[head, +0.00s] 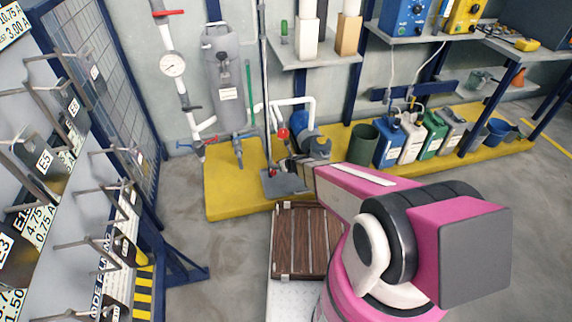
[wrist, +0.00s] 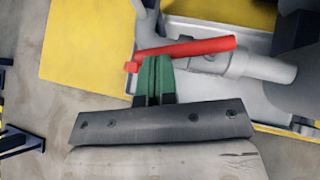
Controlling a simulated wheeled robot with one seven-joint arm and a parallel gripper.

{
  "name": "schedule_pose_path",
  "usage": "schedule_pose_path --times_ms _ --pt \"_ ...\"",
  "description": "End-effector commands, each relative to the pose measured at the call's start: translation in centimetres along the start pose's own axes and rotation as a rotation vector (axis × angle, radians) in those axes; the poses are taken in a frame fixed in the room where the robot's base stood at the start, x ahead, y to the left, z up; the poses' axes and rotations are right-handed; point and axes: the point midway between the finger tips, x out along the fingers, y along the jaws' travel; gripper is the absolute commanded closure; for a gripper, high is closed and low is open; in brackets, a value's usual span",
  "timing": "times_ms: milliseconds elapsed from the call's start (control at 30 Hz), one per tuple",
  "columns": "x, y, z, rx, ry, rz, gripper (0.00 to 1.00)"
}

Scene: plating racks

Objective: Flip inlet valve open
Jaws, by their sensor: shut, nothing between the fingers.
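In the wrist view, a red valve lever (wrist: 195,47) lies nearly level across a grey pipe fitting (wrist: 255,65), its right end slightly higher. My gripper (wrist: 157,60) has its green fingers together and empty. Their tips are at the lower edge of the lever, near its left end. I cannot tell whether they touch it. In the head view, my arm reaches over the yellow platform beside the pump, and my gripper is hard to make out there. A small red part (head: 282,133) shows near the blue pump (head: 299,123); I cannot tell whether it is the same lever.
A grey tray (head: 284,184) sits on the yellow platform (head: 227,203). A grey tank (head: 222,75) and a white pipe with a gauge (head: 172,65) stand behind left. Several coloured canisters (head: 412,140) stand right. A rack panel with hooks (head: 60,130) fills the left side.

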Motion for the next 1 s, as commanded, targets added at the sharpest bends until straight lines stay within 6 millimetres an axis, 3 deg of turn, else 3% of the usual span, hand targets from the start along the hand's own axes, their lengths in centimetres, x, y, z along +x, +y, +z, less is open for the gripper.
schedule_pose_path --times_ms 167,1000 --pt "0.38 0.3 0.29 0.068 0.0 -0.086 1.0" --pt "0.58 0.28 0.47 0.064 0.0 -0.081 1.0"
